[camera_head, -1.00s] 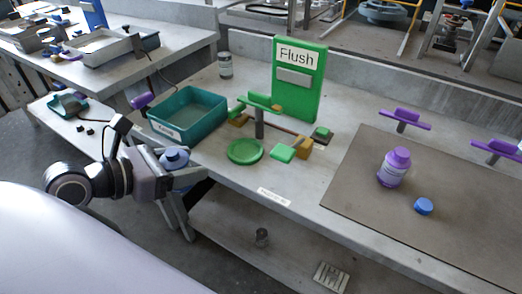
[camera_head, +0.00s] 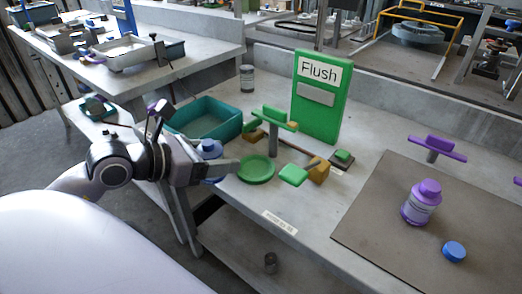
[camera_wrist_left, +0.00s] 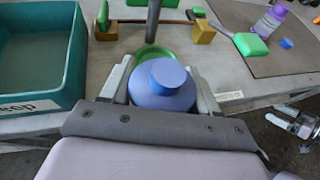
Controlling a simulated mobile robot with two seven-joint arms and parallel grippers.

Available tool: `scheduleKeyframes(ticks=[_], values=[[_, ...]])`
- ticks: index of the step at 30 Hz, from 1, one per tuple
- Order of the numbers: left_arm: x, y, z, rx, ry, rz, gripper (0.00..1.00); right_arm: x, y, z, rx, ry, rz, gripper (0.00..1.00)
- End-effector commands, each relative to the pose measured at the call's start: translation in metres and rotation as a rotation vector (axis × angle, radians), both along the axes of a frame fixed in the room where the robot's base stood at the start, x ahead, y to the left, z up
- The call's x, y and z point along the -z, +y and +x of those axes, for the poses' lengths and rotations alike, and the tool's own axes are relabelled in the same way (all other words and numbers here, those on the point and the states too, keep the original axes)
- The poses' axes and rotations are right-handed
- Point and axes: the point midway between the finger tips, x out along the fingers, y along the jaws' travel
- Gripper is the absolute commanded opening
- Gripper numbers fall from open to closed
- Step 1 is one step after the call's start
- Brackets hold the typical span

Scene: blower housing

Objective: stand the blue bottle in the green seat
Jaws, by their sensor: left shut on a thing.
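The blue bottle (camera_wrist_left: 161,87) is between the fingers of my left gripper (camera_head: 216,165), which is shut on it. The bottle looks about upright. The green round seat (camera_head: 256,169) lies on the bench just right of the gripper tips. In the left wrist view the seat (camera_wrist_left: 152,53) shows just beyond the bottle, partly hidden by it.
A teal bin (camera_head: 207,118) stands behind the gripper. A post with a green crosspiece (camera_head: 274,118) stands behind the seat, with a green pad (camera_head: 293,174) to its right. A green Flush board (camera_head: 317,97), purple bottle (camera_head: 421,203) and blue cap (camera_head: 454,252) are farther right.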

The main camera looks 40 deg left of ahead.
Motion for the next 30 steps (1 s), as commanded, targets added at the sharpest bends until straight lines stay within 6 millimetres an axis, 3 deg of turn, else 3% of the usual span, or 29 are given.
scheduleKeyframes(ticks=[21, 27, 30], values=[[-0.002, -0.031, 0.085, -0.001, -0.002, -0.004, 0.25, -0.013, -0.002, 0.004, 0.002, -0.014, -0.005, 0.85], [-0.001, -0.036, 0.095, 0.000, -0.002, -0.001, 0.25, -0.013, -0.002, 0.004, 0.003, -0.014, -0.008, 0.85], [0.009, -0.036, 0.096, 0.000, 0.004, -0.001, 0.25, -0.012, -0.003, 0.004, 0.003, -0.013, -0.008, 0.85]])
